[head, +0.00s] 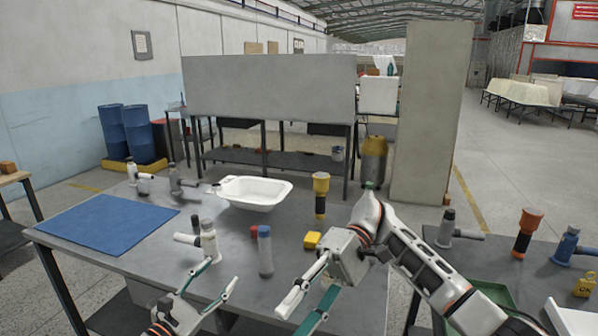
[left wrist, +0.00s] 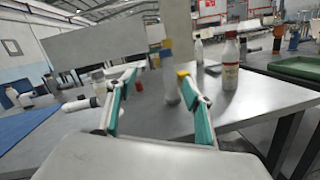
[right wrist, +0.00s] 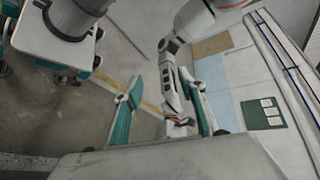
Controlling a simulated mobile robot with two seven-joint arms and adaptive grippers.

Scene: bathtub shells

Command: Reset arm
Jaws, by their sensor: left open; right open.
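My left gripper (head: 224,274) is low over the front of the grey table, its white and teal fingers apart. The left wrist view shows the same open fingers (left wrist: 160,74) with nothing held between them; bottles stand beyond. My right gripper (head: 292,320) is right of it, pointing down and left over the table's front part, its fingers spread. In the right wrist view the open fingers (right wrist: 160,78) hold nothing; floor, wall and part of my own arm show beyond them. No other object is named by the task.
The grey table (head: 150,255) carries a white tub (head: 256,193), a blue mat (head: 108,222), a blue-capped bottle (head: 265,252), a white spray tool (head: 208,242) and a yellow block (head: 312,240). A second table at right holds a green tray (head: 490,291) and several tools.

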